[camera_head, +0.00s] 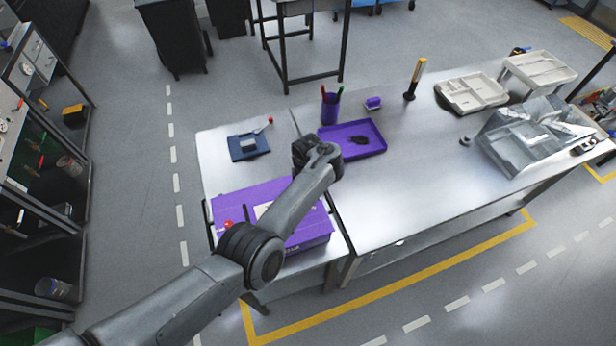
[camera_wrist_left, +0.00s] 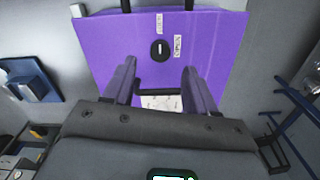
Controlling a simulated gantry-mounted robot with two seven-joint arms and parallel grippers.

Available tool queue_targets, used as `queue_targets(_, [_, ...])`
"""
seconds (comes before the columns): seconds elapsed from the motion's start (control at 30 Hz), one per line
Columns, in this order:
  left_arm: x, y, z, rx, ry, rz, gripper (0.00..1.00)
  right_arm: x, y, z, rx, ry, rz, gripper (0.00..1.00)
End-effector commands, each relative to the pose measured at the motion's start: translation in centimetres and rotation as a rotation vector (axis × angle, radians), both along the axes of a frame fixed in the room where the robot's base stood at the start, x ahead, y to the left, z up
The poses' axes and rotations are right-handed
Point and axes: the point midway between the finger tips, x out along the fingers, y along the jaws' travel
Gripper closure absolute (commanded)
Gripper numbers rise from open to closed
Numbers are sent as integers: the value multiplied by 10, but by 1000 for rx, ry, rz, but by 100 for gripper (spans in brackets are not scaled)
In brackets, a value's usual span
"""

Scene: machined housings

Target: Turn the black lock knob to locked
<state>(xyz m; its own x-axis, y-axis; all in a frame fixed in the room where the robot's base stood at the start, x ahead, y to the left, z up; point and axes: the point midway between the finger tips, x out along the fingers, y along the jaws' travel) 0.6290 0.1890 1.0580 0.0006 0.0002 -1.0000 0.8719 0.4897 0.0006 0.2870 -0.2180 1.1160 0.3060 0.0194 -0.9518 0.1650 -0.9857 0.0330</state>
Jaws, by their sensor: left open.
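The purple housing (camera_head: 313,231) sits near the front left of the workbench, partly hidden behind my left arm in the head view. In the left wrist view, its purple face (camera_wrist_left: 115,45) carries a round black lock knob (camera_wrist_left: 160,51) with a white line running up and down the picture. Small white labels lie above the knob and to its right; I cannot read them surely. My left gripper (camera_wrist_left: 158,72) is open and empty, its two fingers pointing toward the housing on either side of the knob in the picture. I cannot tell the gap to it. My right gripper is not in view.
A purple tray (camera_head: 376,139) with a dark item lies behind the housing, and a dark blue mat (camera_head: 237,153) lies to its left. A purple pen cup (camera_head: 330,108), light trays (camera_head: 470,92) and a grey bin (camera_head: 490,146) stand farther off. The bench's right front is clear.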

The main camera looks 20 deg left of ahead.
Motion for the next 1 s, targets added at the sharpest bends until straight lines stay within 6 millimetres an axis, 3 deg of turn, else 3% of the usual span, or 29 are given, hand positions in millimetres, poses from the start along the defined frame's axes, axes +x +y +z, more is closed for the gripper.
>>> queue_targets(0.03, [1,0,12,1,-2,0,43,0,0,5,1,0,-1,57])
queue_targets(0.2, [1,0,37,0,-1,-1,43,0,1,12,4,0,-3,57])
queue_targets(0.4, [0,0,51,0,0,-1,43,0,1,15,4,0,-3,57])
queue_targets(1.0, [-1,2,50,-2,-4,-14,43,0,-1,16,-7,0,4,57])
